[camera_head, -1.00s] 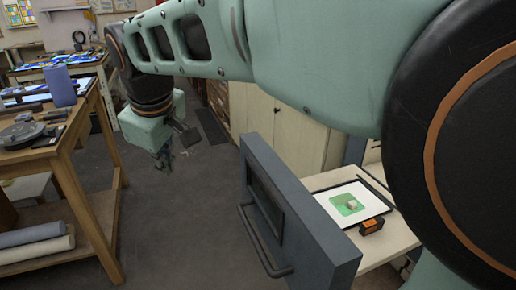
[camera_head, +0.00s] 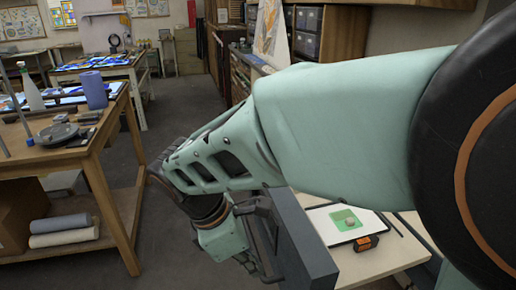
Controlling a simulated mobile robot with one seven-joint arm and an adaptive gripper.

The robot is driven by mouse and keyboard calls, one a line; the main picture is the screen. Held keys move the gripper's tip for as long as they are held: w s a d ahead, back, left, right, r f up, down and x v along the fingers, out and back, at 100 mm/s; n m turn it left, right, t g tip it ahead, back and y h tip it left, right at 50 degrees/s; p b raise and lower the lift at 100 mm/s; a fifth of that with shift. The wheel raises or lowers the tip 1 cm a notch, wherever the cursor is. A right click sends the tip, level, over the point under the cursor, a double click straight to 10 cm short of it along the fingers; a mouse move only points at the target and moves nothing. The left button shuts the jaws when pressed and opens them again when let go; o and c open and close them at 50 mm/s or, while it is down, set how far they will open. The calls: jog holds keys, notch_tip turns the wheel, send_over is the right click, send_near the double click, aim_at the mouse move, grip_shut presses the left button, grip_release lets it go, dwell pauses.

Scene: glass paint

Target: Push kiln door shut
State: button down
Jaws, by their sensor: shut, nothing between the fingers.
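The kiln door (camera_head: 307,249) is a thick blue-grey slab standing open at the lower middle, left of a pale worktop. Its dark bar handle is partly hidden by my arm and gripper. My gripper (camera_head: 254,266) is shut and empty, low at the door's left side near the handle. Whether it touches the door or handle, I cannot tell. The kiln body is hidden, with my arm crossing the view above the door.
A wooden workbench (camera_head: 98,148) with tools and a blue roll stands at left. Grey floor (camera_head: 180,110) lies open between.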

aim_at(289, 284)
jog(key=w+d+f, duration=0.1)
jog(key=d+f, duration=0.3)
jog(key=d, duration=0.1)
jog(key=shift+w+d+f, duration=0.3)
jog(key=shift+d+f, duration=0.1)
